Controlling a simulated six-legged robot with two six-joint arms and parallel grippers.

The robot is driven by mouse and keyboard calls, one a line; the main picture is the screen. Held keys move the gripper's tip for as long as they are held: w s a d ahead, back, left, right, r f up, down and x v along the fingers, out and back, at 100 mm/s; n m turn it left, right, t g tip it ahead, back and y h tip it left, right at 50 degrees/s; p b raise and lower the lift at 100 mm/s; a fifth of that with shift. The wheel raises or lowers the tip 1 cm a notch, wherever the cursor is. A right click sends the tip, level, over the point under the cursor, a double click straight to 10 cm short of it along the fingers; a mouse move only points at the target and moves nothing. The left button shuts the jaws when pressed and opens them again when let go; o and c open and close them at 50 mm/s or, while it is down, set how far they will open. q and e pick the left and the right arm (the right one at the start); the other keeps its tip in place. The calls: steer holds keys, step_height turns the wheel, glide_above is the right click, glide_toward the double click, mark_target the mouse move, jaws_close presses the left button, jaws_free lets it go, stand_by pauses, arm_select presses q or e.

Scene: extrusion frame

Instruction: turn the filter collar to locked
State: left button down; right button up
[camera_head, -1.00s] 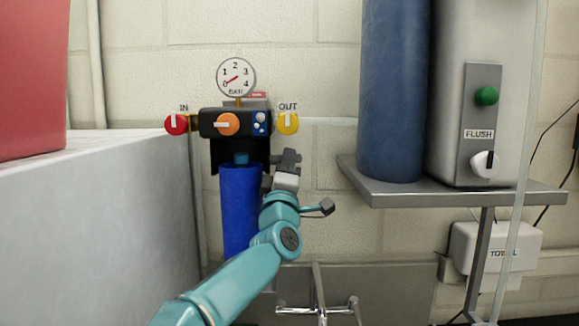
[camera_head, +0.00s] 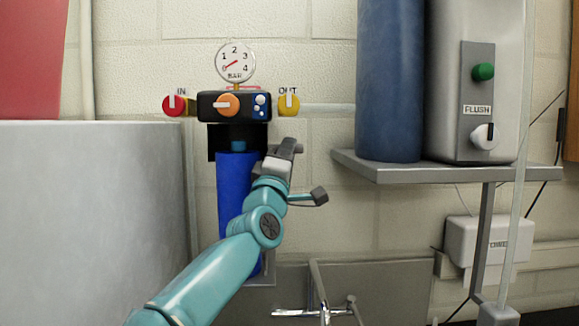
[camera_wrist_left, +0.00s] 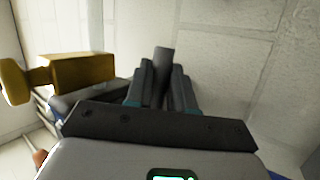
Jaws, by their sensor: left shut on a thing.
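The filter unit hangs on the wall, with a black head (camera_head: 207,106) and a blue canister (camera_head: 232,185) below it. A black part with a short blue neck (camera_head: 238,146) sits between them. I cannot make out the collar or its lock mark clearly. My left gripper (camera_head: 287,148) is at the right of the canister's top, below the yellow OUT valve (camera_head: 289,103). In the left wrist view its fingers (camera_wrist_left: 161,88) are shut on a dark grey bar (camera_wrist_left: 162,62). What the bar joins to is hidden. My right gripper is not in view.
A grey shelf (camera_head: 450,172) holds a blue cylinder (camera_head: 390,85) at right. A faucet (camera_head: 318,295) stands below. A pale block (camera_head: 90,220) fills the left.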

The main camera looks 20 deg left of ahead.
arm_select(q)
steer(key=shift+s+r+h, duration=0.1)
steer(key=shift+h, duration=0.2)
steer(key=c, duration=1)
jaws_free()
steer(key=shift+d, duration=0.1)
steer(key=shift+o, duration=0.2)
steer(key=shift+f, duration=0.2)
